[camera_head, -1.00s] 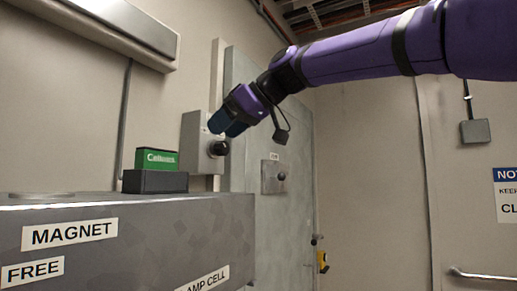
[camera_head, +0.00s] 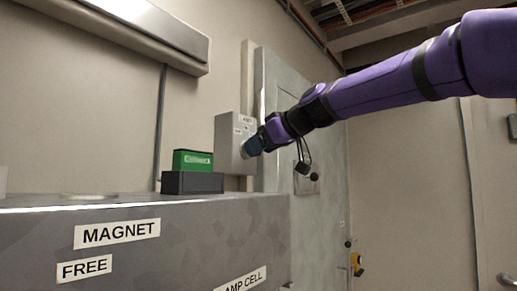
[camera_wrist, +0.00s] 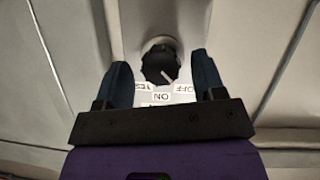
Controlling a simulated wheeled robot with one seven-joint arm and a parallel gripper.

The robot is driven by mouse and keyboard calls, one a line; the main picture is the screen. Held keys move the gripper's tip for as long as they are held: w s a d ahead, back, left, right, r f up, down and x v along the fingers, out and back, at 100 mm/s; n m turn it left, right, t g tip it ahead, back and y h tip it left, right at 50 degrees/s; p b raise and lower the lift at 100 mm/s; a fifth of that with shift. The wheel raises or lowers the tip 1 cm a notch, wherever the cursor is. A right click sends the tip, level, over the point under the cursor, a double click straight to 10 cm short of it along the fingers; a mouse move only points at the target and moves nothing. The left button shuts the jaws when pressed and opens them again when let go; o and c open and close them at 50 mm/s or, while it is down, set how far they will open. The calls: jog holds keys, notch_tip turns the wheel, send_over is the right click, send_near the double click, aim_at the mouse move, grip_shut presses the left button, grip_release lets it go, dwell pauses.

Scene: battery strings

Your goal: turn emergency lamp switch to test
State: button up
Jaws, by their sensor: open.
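The grey switch box (camera_head: 232,138) is on the wall beside a tall grey cabinet. Its dark round knob (camera_wrist: 158,62) shows in the wrist view, between and slightly beyond my fingertips. A pale pointer line is on the knob's lower right part; the exact position it marks is unclear. Upside-down labels show below the knob: TEST on the left, ON in the middle, OFF on the right. My gripper (camera_wrist: 162,70) is open, with one blue finger on each side of the knob; contact is not visible. In the head view my gripper (camera_head: 252,147) covers the knob.
A green-lidded box (camera_head: 192,161) sits on a dark base on the grey bench (camera_head: 150,265) in front. A long lamp housing (camera_head: 150,30) is on the wall above. A second small switch plate (camera_head: 307,180) is on the cabinet (camera_head: 270,100), right of my gripper.

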jog(key=shift+w+a+f, duration=0.2)
jog(key=shift+w+a, duration=0.15)
jog(key=shift+a, duration=0.1)
jog(key=c, duration=0.9)
